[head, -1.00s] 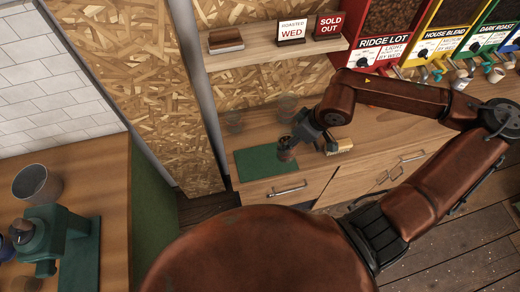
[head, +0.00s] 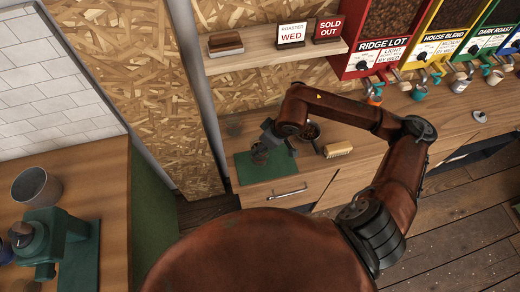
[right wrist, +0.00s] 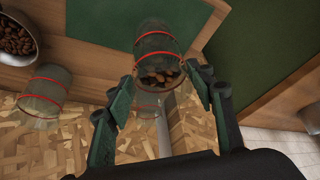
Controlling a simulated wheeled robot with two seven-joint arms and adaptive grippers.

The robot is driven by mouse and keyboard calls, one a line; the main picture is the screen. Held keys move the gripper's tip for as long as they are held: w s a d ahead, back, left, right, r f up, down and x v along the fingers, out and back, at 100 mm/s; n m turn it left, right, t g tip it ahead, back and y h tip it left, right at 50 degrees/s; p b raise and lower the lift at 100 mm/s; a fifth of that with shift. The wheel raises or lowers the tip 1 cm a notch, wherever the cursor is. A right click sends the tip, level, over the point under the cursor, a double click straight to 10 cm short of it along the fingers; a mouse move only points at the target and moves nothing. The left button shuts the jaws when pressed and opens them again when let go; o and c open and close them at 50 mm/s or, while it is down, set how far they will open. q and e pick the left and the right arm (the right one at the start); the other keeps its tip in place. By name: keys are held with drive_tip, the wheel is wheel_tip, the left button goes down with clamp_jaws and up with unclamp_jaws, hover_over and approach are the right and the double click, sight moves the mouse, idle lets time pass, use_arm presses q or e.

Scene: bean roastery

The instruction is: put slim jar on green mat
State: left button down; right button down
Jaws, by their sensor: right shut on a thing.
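The slim jar (right wrist: 157,45) is clear with red bands and dark beans inside. My right gripper (right wrist: 163,85) is shut on it, one finger on each side. In the head view, my right gripper (head: 266,148) holds the jar (head: 260,155) upright or nearly so over the green mat (head: 280,171), which lies on the wooden counter. The mat also shows behind the jar in the right wrist view (right wrist: 95,20). I cannot tell whether the jar's base touches the mat. My left gripper is not in view.
Another red-banded jar (right wrist: 45,88) stands off the mat, near a dark scoop or bowl of beans (right wrist: 14,40). A brush (head: 338,150) lies right of the mat. A shelf (head: 270,48) overhangs behind. A green grinder (head: 48,240) and bucket (head: 35,185) stand on the left counter.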

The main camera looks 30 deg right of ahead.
drive_tip(key=x, duration=0.1)
drive_tip(key=p+x, duration=0.1)
drive_tip(key=x, duration=0.1)
drive_tip(key=shift+s+f, duration=0.25)
drive_tip(key=shift+f, duration=0.25)
drive_tip(key=shift+f, duration=0.15)
drive_tip(key=c, duration=0.9)
unclamp_jaws()
